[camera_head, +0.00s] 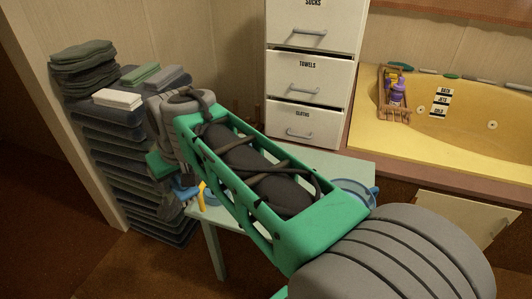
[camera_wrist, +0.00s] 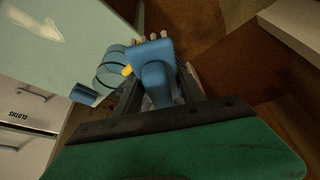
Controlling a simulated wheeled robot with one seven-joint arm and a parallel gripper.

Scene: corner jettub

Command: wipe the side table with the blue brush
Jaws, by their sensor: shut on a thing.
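My gripper (camera_wrist: 160,88) is shut on the blue brush (camera_wrist: 153,62), whose pale bristle tips show at its far end. In the head view, the blue brush (camera_head: 184,190) is small and partly hidden by my arm, by the left edge of the side table (camera_head: 345,163). In the wrist view, the pale side table (camera_wrist: 55,45) fills the upper left, with a whitish arrow-shaped mark on it. The brush appears beside the table's edge, with floor behind it; I cannot tell whether they touch. My arm covers much of the tabletop.
A blue round container (camera_head: 358,190) stands at the table's right end. A blue translucent cup-like thing (camera_wrist: 112,68) is close beside the brush, at the table edge. A labelled drawer cabinet (camera_head: 312,85) stands behind, a towel stack (camera_head: 125,150) left, and a yellow tub (camera_head: 450,135) right.

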